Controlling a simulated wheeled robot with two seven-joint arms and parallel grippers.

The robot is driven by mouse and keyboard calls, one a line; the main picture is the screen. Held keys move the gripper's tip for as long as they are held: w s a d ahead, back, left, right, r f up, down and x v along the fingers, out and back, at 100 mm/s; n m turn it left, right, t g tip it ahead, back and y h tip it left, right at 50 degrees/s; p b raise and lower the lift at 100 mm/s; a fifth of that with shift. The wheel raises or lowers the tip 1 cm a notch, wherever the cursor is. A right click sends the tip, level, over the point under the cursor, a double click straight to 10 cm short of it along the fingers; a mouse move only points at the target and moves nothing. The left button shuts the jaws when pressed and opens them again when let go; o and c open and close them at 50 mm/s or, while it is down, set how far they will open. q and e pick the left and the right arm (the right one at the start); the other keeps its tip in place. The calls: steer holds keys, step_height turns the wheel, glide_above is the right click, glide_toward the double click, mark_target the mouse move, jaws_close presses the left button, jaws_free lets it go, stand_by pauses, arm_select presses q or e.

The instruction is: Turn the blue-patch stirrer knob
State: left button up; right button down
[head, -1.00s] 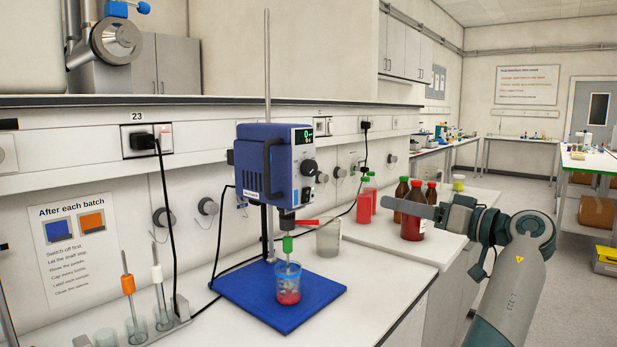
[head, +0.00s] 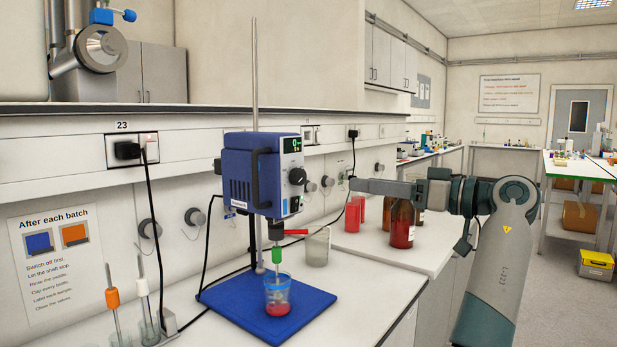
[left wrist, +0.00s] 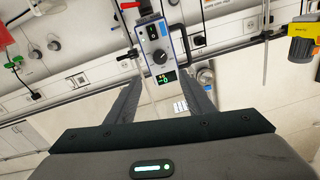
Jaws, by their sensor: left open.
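The blue stirrer (head: 253,172) stands on a rod above a blue base plate (head: 270,305). Its dark round knob (head: 297,176) is on the front face, below a lit green display. A small pale-blue patch (head: 295,205) shows under the knob. A shaft runs down into a beaker of red liquid (head: 278,295). My left gripper (head: 354,185) is open and empty, right of the knob and apart from it, pointing at it. In the left wrist view the knob (left wrist: 160,57) shows ahead, between the open fingers. My right gripper is not in view.
A brown bottle (head: 402,225) and red containers (head: 352,216) stand close below and behind my left gripper. A black cable (head: 154,235) hangs at the left.

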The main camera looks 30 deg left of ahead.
arm_select(q)
glide_toward(303, 176)
steer(key=a+p, duration=0.2)
steer(key=a, duration=0.6)
steer(key=shift+w+a+p, duration=0.1)
steer(key=shift+a+p, duration=0.2)
steer(key=shift+p, duration=0.1)
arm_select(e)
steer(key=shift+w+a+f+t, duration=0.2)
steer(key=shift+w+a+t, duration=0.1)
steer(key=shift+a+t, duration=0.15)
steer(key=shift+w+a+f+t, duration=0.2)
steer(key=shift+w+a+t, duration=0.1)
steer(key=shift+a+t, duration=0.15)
arm_select(q)
steer(key=c, duration=1)
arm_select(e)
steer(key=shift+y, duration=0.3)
